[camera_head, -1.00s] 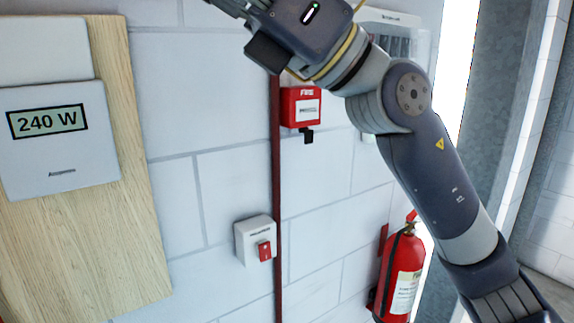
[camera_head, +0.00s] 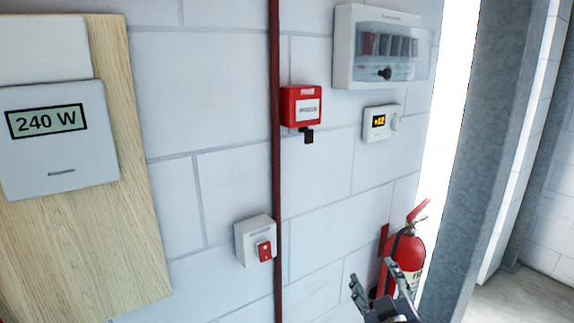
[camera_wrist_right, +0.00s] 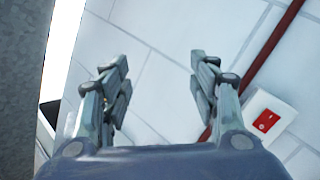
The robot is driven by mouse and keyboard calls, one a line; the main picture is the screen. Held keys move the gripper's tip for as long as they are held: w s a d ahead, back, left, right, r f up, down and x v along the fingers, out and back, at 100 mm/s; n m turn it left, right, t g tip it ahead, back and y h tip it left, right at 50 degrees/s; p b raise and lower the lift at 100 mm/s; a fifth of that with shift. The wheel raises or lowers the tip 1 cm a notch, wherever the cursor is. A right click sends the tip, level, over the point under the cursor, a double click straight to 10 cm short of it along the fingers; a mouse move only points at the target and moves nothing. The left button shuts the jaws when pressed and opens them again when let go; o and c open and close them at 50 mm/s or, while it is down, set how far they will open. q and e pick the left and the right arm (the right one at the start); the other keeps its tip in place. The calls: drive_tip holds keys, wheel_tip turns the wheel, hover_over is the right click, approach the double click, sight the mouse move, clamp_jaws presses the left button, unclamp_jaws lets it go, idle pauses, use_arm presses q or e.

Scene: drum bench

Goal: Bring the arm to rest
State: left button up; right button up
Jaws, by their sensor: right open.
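My right gripper (camera_head: 382,290) is at the bottom of the head view, right of centre. It is in front of the lower part of the red fire extinguisher (camera_head: 408,250). In the right wrist view my right gripper (camera_wrist_right: 160,75) shows its two fingers spread wide apart with nothing between them; behind the gap is white block wall. The rest of the right arm is below the head view's edge. My left gripper is in neither view.
On the wall are a red fire call point (camera_head: 302,107), a breaker box (camera_head: 382,50), a thermostat (camera_head: 380,122) and a white box with a red switch (camera_head: 256,241), also in the wrist view (camera_wrist_right: 268,120). A 240 W meter (camera_head: 58,140) hangs on a wooden board (camera_head: 125,230). A grey column (camera_head: 487,130) stands right.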

drive_tip(key=s+d+f+m+g, duration=0.1)
drive_tip(key=s+f+g, duration=0.2)
drive_tip(key=s+f, duration=0.4)
drive_tip(key=s+d+f+m+g, duration=0.1)
drive_tip(key=s+f+g, duration=0.3)
drive_tip(key=f, duration=0.6)
drive_tip(key=s+f+m+g, duration=0.1)
drive_tip(key=s+f+g, duration=0.3)
drive_tip(key=s, duration=0.5)
drive_tip(key=s+f+g, duration=0.2)
drive_tip(key=s+f, duration=0.3)
drive_tip(key=s, duration=0.5)
wheel_tip(320, 180, down, 26)
drive_tip(key=s+g, duration=0.1)
drive_tip(key=s, duration=0.1)
drive_tip(key=s+d+f+g, duration=0.1)
drive_tip(key=s+d+f, duration=0.2)
drive_tip(key=s+f, duration=1.4)
drive_tip(key=shift+d+g+y, duration=0.2)
drive_tip(key=shift+g+y, duration=0.1)
